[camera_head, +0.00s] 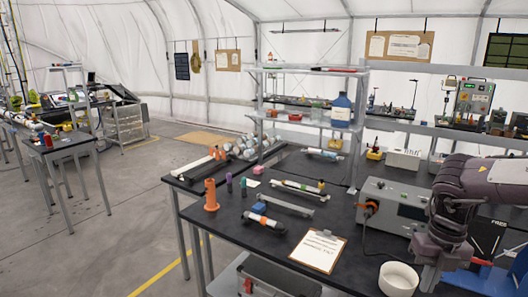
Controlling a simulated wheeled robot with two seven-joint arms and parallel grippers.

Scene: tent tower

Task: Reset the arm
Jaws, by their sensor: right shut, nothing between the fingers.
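My right arm comes in from the right edge, dark grey and bent downward. Its gripper (430,277) points down over the right front part of the black workbench (258,190), just right of a white bowl (398,278). The fingers are shut and hold nothing; their tips are small and hard to make out. My left gripper is not in view.
A clipboard (319,250), an orange stand (210,195) and several small tools lie on the bench. A grey instrument box (393,202) with a cable stands behind the bowl. A shelf rack (310,105) rises at the back. The floor at left (110,235) is clear.

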